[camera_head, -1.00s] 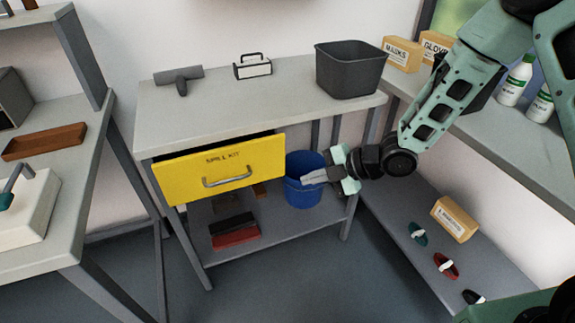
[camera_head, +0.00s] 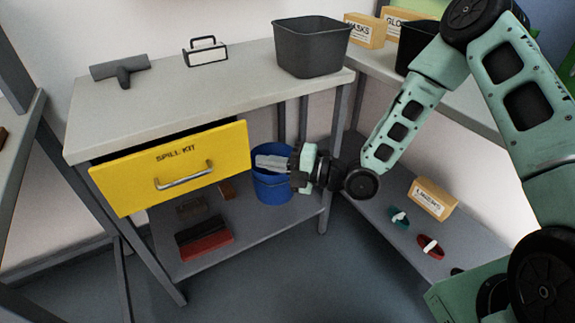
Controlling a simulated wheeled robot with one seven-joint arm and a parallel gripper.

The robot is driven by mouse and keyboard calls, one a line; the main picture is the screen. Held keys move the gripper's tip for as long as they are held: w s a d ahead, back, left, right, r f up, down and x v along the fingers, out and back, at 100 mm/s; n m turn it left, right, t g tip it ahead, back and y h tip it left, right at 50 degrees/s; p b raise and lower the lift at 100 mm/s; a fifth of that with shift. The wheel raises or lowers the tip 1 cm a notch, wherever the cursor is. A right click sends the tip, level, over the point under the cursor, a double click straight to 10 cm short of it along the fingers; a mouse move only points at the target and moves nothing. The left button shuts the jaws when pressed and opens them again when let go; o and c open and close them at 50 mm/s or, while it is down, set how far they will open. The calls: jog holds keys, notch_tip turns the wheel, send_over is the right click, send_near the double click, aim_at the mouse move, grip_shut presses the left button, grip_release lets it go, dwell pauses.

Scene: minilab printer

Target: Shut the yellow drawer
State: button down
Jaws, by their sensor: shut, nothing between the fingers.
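The yellow drawer (camera_head: 125,186), marked "SPILL KIT", stands partly pulled out under the top of the grey bench (camera_head: 225,83). A dark gap shows above its front panel. Its grey bar handle (camera_head: 184,178) is in the middle of the front. My gripper (camera_head: 258,162) is shut and empty. It points left, just right of the drawer's right edge, and appears apart from it. It overlaps the blue bucket in the picture.
The blue bucket (camera_head: 272,188) and a black-and-red box (camera_head: 206,248) are on the lower shelf. A grey bin (camera_head: 312,48), a grey T-shaped tool (camera_head: 120,70) and a small handled box (camera_head: 205,55) stand on top. Side shelves (camera_head: 440,238) are at right; floor in front is clear.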

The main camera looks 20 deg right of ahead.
aim_at(248, 141)
jog(key=w+a, duration=0.1)
jog(key=w, duration=0.1)
jog(key=w+a, duration=0.2)
jog(key=shift+w+a, duration=0.15)
jog(key=shift+w, duration=0.35)
jog(key=w+b, duration=0.1)
jog(key=w+a+b, duration=0.1)
jog(key=w, duration=0.1)
jog(key=shift+w+f, duration=0.2)
jog(key=shift+w, duration=0.1)
jog(key=shift+w+a+r, duration=0.1)
jog(key=shift+w+r, duration=0.05)
jog(key=shift+w, duration=0.25)
jog(key=shift+w+r, duration=0.15)
jog(key=shift+r, duration=0.05)
